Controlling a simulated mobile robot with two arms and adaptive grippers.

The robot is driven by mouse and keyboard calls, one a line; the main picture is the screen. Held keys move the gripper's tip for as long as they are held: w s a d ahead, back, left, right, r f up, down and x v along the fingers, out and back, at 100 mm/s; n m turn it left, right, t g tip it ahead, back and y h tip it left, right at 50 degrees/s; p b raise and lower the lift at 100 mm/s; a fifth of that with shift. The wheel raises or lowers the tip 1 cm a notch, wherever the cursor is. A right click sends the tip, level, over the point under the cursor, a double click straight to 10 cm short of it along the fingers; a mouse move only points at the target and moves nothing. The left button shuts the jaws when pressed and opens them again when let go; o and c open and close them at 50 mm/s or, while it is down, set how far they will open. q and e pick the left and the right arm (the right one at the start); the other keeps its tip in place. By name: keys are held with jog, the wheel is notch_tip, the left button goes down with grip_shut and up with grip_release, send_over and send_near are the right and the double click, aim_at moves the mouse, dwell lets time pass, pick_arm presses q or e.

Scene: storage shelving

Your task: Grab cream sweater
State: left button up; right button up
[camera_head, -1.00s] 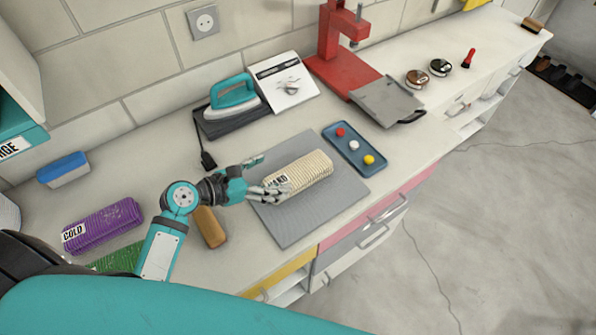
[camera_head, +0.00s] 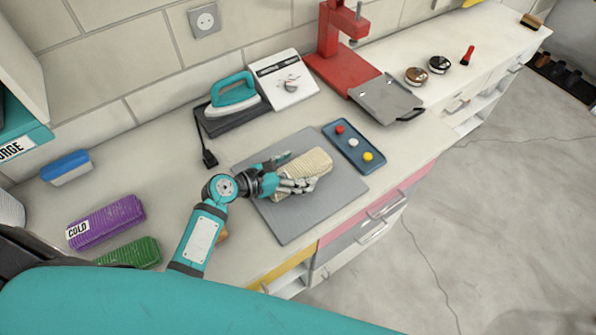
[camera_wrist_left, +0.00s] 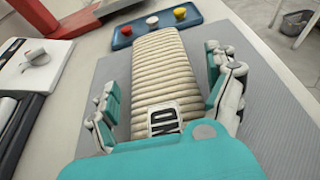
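The cream sweater (camera_head: 308,170) lies folded on a grey mat (camera_head: 293,222), with ribbed knit and a label on its near end. It also shows in the left wrist view (camera_wrist_left: 162,72), where the label (camera_wrist_left: 165,120) is partly hidden by my gripper's palm. My left gripper (camera_head: 291,171) is open around the sweater's near end. In the left wrist view, its fingers (camera_wrist_left: 165,95) stand on both sides of the sweater, with a gap on the left and the right finger close to its side. My right gripper is not in view.
A blue tray (camera_head: 372,168) with three coloured buttons lies beyond the mat. An iron (camera_head: 234,92) and a white control box (camera_head: 287,82) stand behind. A purple folded garment (camera_head: 106,221) and a green one (camera_head: 132,252) lie at the left.

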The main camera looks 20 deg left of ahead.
pick_arm(q)
jog(key=c, duration=1.3)
jog(key=shift+r, duration=0.1)
